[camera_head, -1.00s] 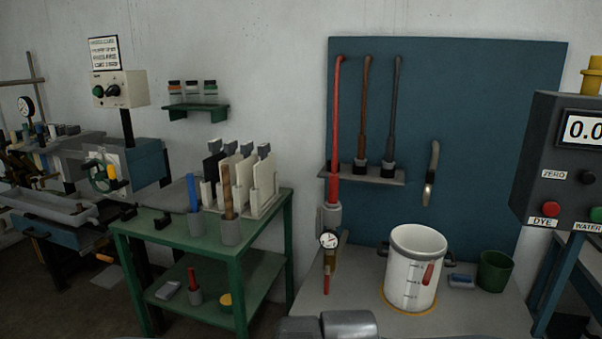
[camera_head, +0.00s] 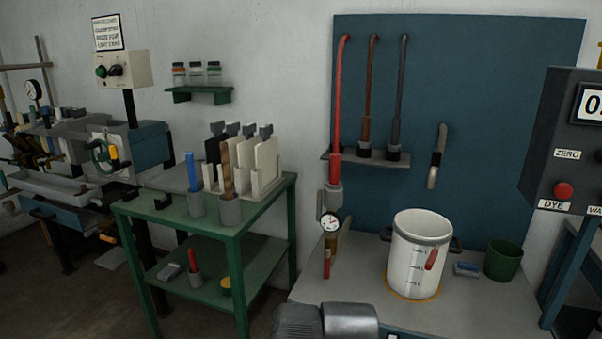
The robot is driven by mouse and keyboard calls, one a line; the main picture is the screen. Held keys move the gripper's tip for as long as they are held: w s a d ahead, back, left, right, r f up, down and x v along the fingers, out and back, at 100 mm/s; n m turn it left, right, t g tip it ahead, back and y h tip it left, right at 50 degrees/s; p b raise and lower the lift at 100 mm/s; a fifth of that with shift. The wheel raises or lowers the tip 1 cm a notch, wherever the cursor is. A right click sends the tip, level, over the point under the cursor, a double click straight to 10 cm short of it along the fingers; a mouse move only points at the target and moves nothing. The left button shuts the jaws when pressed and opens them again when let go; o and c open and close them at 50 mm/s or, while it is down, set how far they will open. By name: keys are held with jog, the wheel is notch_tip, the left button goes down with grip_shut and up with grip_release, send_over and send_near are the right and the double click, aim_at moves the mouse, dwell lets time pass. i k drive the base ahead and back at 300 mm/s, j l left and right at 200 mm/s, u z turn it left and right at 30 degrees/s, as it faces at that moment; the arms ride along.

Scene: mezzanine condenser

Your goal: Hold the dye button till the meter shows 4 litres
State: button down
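The red dye button (camera_head: 564,191) sits on the dark meter box (camera_head: 548,138) at the right edge, above a label reading DYE. The meter display (camera_head: 591,104) is cut off by the picture edge; only a leading 0 shows. A white bucket (camera_head: 410,265) with level marks and a red clip stands on the grey bench inside an orange ring. My arm shows at the bottom centre, well left of and below the button. My gripper's fingers are not visible.
A blue board (camera_head: 480,75) with red, brown and grey pipes stands behind the bench. A green cart (camera_head: 215,225) with racks stands left.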

aim_at(562, 190)
jog(key=z, duration=1.75)
